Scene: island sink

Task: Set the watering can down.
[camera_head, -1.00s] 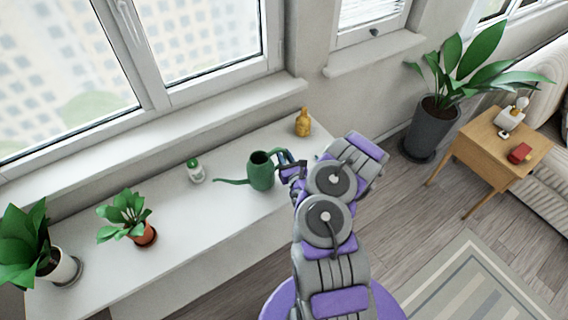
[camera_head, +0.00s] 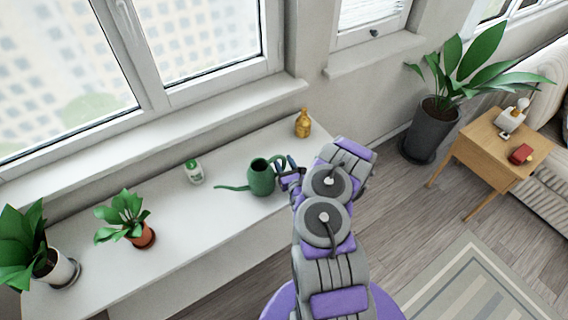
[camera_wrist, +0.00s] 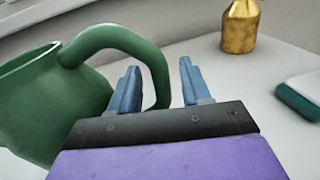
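The green watering can (camera_head: 261,178) is upright at the white ledge, its spout pointing left. It appears to rest on the ledge, though its base contact is hard to make out. In the wrist view, the can (camera_wrist: 50,105) fills the left side, with its curved handle (camera_wrist: 125,40) arching toward the fingers. My gripper (camera_head: 287,176) is at the handle side of the can. In the wrist view my gripper (camera_wrist: 160,85) has its two blue fingers apart, with the handle between them, nearer the left finger, and a clear gap to the right finger.
A white and green object (camera_wrist: 300,95) lies right of the gripper. A wooden side table (camera_head: 490,140) stands right.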

